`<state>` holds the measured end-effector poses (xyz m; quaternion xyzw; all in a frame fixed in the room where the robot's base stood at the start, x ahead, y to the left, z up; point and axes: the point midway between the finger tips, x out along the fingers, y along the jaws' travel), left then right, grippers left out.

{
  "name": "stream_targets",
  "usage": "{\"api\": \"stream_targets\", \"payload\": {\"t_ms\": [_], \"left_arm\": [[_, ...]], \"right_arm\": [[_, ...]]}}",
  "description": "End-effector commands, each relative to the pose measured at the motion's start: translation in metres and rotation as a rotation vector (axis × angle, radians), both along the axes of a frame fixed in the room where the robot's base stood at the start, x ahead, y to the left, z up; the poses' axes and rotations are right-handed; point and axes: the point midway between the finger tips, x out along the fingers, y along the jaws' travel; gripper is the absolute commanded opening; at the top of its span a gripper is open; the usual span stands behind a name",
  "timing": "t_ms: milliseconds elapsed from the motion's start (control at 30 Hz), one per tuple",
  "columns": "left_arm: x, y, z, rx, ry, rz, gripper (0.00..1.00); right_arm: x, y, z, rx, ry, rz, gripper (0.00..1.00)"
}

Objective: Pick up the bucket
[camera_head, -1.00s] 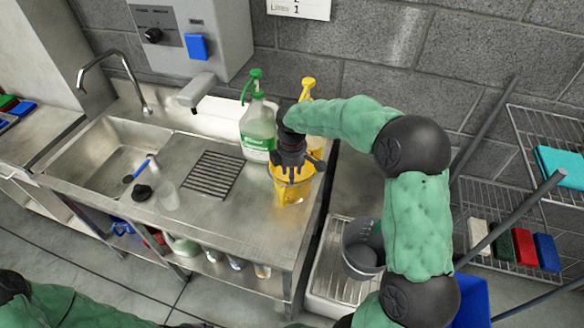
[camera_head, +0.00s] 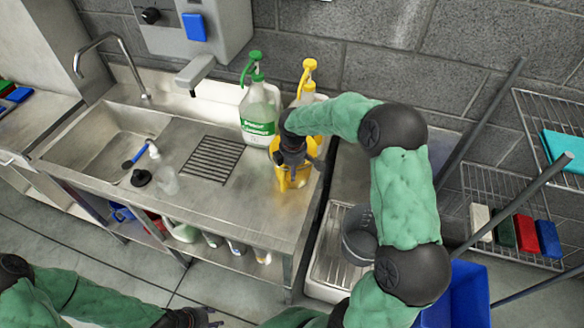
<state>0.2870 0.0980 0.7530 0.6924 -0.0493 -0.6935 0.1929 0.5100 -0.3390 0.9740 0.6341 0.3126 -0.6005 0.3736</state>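A dark grey bucket (camera_head: 359,240) stands on a low metal stand right of the counter, partly hidden by my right arm. A yellow jug-like container (camera_head: 284,180) stands on the counter's right end. My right gripper (camera_head: 295,165) points down at the top of the yellow container, and its fingers overlap the rim. I cannot tell whether they grip it. My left gripper (camera_head: 212,318) is low at the bottom edge, in front of the counter and away from both containers. It is small and partly cut off, so its opening is unclear.
A green-labelled bottle (camera_head: 258,115) and a yellow-pump bottle (camera_head: 307,85) stand behind the yellow container. A sink (camera_head: 100,143) and black drain grate (camera_head: 213,160) lie to the left. A wire rack (camera_head: 510,205) and blue bin (camera_head: 462,295) are at right.

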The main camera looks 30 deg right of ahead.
Motion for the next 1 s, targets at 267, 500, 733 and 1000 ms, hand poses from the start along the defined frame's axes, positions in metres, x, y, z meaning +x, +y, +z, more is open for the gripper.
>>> {"api": "stream_targets", "payload": {"t_ms": [267, 500, 733, 1000], "left_arm": [[0.0000, 0.0000, -0.0021, 0.000, 0.000, 0.000, 0.40], [0.0000, 0.0000, -0.0020, 0.000, 0.000, 0.000, 0.40], [0.0000, 0.0000, -0.0020, 0.000, 0.000, 0.000, 0.40], [0.0000, 0.0000, -0.0017, 0.000, 0.000, 0.000, 0.40]], "right_arm": [[0.0013, -0.0012, -0.0111, 0.000, -0.002, -0.002, 0.37], [0.0012, -0.0009, -0.0110, 0.000, -0.001, -0.001, 0.00], [0.0036, -0.0021, -0.0078, -0.002, -0.009, -0.003, 0.00], [0.0031, -0.0018, -0.0070, -0.002, -0.008, -0.002, 0.00]]}}
